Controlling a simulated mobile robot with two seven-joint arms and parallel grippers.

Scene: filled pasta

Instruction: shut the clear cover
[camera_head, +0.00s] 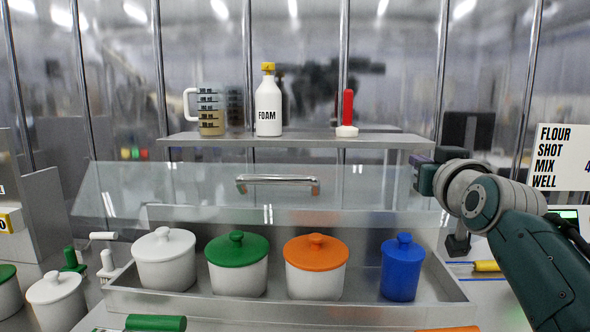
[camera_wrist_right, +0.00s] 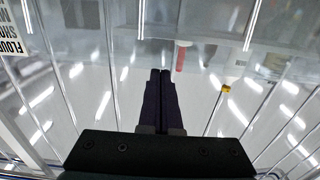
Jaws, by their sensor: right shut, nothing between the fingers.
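The clear cover (camera_head: 180,190) is a tilted glass panel with a metal handle (camera_head: 278,182). In the head view it is raised above and behind the steel tray (camera_head: 205,306), whose pots stand uncovered in front of it. My right gripper (camera_head: 424,162) is at the cover's right end, near the shelf's right end and well apart from the handle. Whether it touches the glass I cannot tell. The right wrist view shows its two dark fingers (camera_wrist_right: 160,74) pressed together and empty. My left gripper is not in view.
The tray holds a white pot (camera_head: 164,262), a green-lidded pot (camera_head: 238,275), an orange-lidded pot (camera_head: 316,278) and a blue jar (camera_head: 402,275). The shelf (camera_head: 300,140) above carries a measuring jug (camera_head: 211,115), a foam bottle (camera_head: 268,110) and a red-handled tool (camera_head: 348,108).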

